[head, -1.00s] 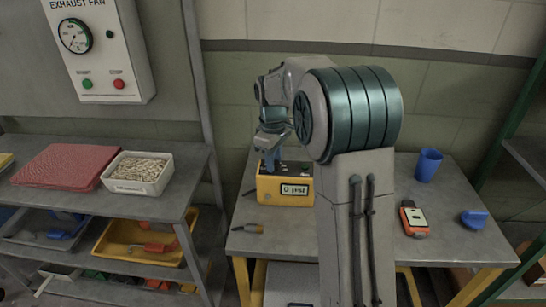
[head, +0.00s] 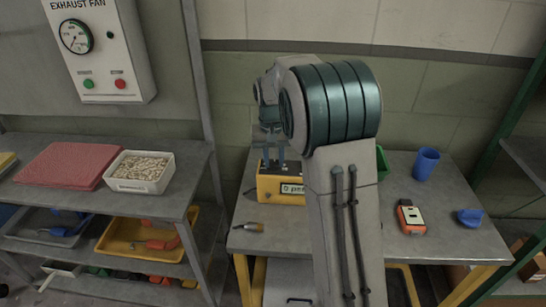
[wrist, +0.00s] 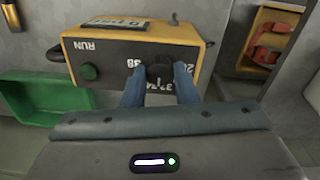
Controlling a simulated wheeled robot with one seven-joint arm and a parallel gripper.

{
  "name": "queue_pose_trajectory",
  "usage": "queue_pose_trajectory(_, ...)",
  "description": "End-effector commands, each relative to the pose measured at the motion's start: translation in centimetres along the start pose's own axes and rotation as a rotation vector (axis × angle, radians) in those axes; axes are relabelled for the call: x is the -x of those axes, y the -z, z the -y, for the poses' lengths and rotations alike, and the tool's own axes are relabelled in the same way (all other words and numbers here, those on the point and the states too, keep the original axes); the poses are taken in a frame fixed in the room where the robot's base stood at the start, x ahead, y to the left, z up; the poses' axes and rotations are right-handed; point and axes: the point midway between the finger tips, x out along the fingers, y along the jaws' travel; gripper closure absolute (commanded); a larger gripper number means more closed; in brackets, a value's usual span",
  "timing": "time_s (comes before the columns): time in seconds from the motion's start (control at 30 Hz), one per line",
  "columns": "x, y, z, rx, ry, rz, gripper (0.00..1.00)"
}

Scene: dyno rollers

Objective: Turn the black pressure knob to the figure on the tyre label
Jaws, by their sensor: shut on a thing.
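The black knob (wrist: 160,72) sits on the dark panel of the yellow box (wrist: 205,30). My gripper (wrist: 158,80) has its blue fingers on either side of the knob and is shut on it. Figures are printed around the knob; some are hidden by the fingers, and I cannot make out the knob's pointer. In the head view the box (head: 270,190) stands on the bench with my gripper (head: 272,165) at its top. Its display (head: 291,190) starts with 0, partly hidden by my arm. I cannot make out a tyre label.
A green RUN button (wrist: 90,72) is near the knob. A green bin (wrist: 45,97) lies beside the box. The bench also holds a screwdriver (head: 247,227), an orange device (head: 411,217), a blue cup (head: 426,164) and a blue object (head: 469,217).

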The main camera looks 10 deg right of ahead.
Motion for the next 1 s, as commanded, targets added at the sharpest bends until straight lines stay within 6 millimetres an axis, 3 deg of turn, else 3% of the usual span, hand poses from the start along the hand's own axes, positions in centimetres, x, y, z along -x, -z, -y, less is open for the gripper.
queue_pose_trajectory(0.6,0.17,0.07,-0.08,-0.574,-0.001,0.019,0.97)
queue_pose_trajectory(1.0,0.10,0.08,-0.13,-0.831,-0.001,0.027,0.97)
